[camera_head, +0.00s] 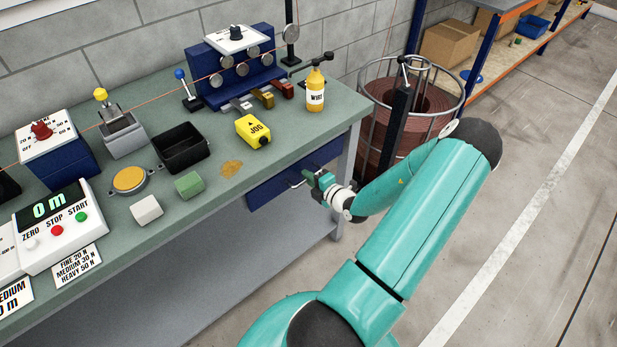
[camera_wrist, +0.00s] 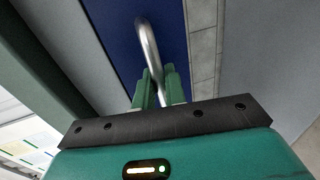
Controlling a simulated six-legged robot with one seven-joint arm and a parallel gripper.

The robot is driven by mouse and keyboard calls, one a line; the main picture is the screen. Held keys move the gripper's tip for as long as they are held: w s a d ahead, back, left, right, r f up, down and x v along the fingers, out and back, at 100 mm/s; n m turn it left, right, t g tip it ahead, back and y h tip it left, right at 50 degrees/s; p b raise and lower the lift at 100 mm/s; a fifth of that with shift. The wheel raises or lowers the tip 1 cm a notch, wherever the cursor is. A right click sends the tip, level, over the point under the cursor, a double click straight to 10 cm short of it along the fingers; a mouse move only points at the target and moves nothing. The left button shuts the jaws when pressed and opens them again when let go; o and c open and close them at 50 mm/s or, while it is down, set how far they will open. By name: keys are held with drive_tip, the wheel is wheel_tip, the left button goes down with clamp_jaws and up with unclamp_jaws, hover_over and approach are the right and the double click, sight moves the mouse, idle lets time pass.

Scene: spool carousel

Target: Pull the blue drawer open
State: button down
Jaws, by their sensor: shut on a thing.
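The blue drawer (camera_head: 267,193) sits under the green-grey bench top near its right end. It looks shut or nearly so; I cannot tell exactly. Its metal bar handle (camera_wrist: 148,45) shows in the wrist view against the blue drawer front (camera_wrist: 115,15). My gripper (camera_head: 308,177) is at the handle, and in the wrist view its green fingers (camera_wrist: 157,88) are closed around the near end of the bar. The fingers and arm hide part of the handle in the head view.
The bench top (camera_head: 215,205) holds a yellow JOG box (camera_head: 253,131), a yellow bottle (camera_head: 315,90), a black tray (camera_head: 181,148) and a counter box (camera_head: 50,225). A bench leg (camera_head: 349,165) stands just right of the drawer. A wire basket with a spool (camera_head: 425,95) stands beyond.

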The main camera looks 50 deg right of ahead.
drive_tip(key=f+v, duration=0.2)
drive_tip(key=v, duration=0.9)
drive_tip(key=s+f+v, duration=0.1)
drive_tip(key=f+v, duration=0.1)
drive_tip(key=v, duration=0.8)
drive_tip(key=shift+s, duration=0.4)
drive_tip(key=shift+f, duration=0.1)
drive_tip(key=c, duration=1.5)
unclamp_jaws()
drive_tip(key=shift+c, duration=0.2)
drive_tip(key=v, duration=1.3)
drive_tip(key=shift+s, duration=0.35)
